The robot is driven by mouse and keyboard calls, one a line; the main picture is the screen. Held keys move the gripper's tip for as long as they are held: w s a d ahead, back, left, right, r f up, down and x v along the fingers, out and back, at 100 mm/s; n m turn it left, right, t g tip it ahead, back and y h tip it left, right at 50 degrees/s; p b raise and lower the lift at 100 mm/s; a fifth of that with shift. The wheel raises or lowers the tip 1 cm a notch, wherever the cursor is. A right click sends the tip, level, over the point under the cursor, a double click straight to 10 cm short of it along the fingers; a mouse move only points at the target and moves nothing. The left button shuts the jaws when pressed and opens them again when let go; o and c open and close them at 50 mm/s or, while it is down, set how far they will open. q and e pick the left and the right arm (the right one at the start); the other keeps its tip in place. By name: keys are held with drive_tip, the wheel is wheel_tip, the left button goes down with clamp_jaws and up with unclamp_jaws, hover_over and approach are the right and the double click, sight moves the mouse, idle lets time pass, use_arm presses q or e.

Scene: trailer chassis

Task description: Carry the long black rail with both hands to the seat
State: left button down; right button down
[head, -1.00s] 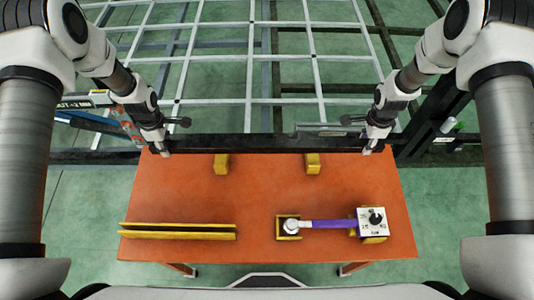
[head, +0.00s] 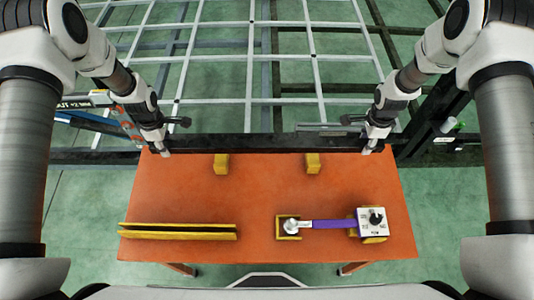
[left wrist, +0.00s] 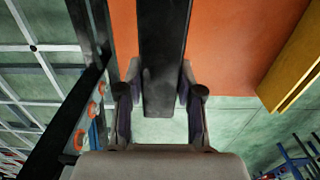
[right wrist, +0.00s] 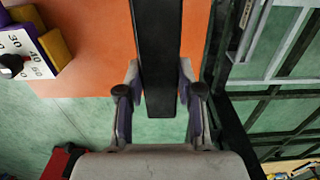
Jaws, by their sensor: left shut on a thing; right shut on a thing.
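The long black rail (head: 250,143) lies level across the far edge of the orange table in the head view. My left gripper (head: 160,150) is shut on the rail near its left end. My right gripper (head: 373,148) is shut on it near its right end. In the left wrist view the rail (left wrist: 165,50) runs between both fingers, its end just past them. The right wrist view shows the same hold on the rail (right wrist: 160,50). I cannot tell which part is the seat, nor whether the rail touches the table.
Two yellow blocks (head: 221,164) (head: 312,163) stand on the orange table (head: 200,195), nearer than the rail. A yellow channel (head: 180,232) lies at the near left. A purple-handled tool (head: 330,223) and a white dial box (head: 371,221) sit right. A grey chassis frame (head: 250,60) lies beyond.

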use_arm(q)
drive_tip(key=shift+r, duration=0.15)
use_arm(e)
drive_tip(key=shift+r, duration=0.15)
